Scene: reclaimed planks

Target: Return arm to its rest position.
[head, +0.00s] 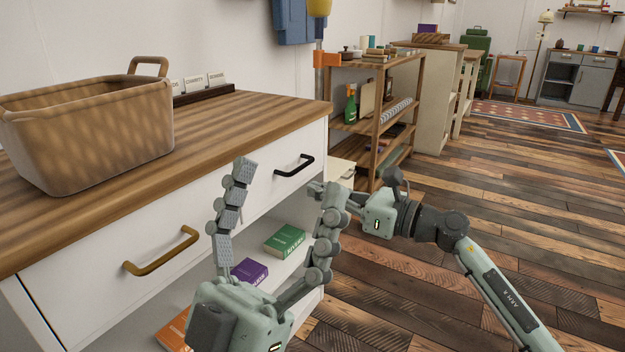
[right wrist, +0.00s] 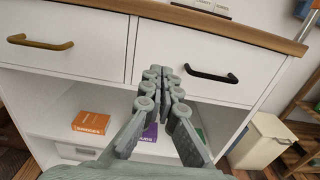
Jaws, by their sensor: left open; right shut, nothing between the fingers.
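My left gripper (head: 287,178) is in the foreground of the head view, its two fingers spread wide and empty in front of the white cabinet (head: 90,290). My right gripper (head: 318,187) comes in from the right behind the left gripper's right-hand finger, which hides part of it. In the right wrist view the right fingers (right wrist: 160,75) are closed together with nothing between them, pointing at the cabinet front between the two drawers. The left gripper does not show in the right wrist view.
A wicker basket (head: 90,130) stands on the wooden cabinet top. The drawers have a brass handle (head: 160,252) and a black handle (head: 293,165). Books, including a green one (head: 285,240), lie on the open shelf below. Wooden shelving (head: 378,110) stands behind. Floor is clear on the right.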

